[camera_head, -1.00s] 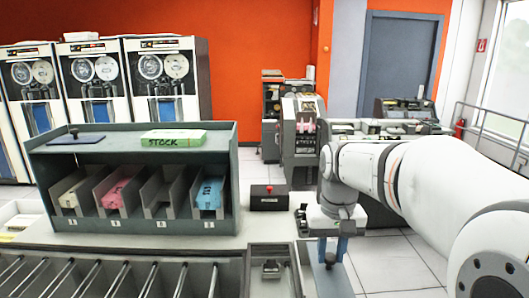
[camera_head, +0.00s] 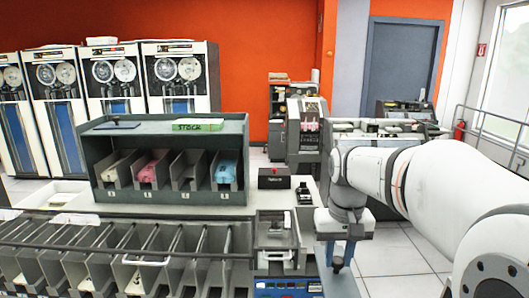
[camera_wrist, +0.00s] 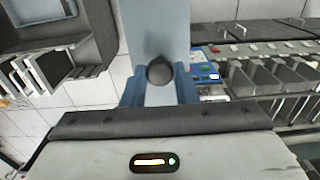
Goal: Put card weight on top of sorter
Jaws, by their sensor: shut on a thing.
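The card weight is a blue-grey plate with a dark round knob (camera_wrist: 160,70). My gripper (camera_wrist: 160,88) has its blue fingers shut around the knob, with the plate stretching away beyond it in the wrist view. In the head view my gripper (camera_head: 341,262) points down at the lower right, and part of the plate (camera_head: 343,286) shows below it. The sorter (camera_head: 125,258) is the long machine with several grey pockets at the lower left. Its blue control panel (camera_head: 287,289) is left of my gripper. It also shows on the right in the wrist view (camera_wrist: 262,78).
A dark rack (camera_head: 100,141) with card trays stands behind the sorter, with a green STOCK box (camera_head: 198,125) and a knobbed plate (camera_head: 116,125) on top. Open floor (camera_head: 398,262) lies to the right.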

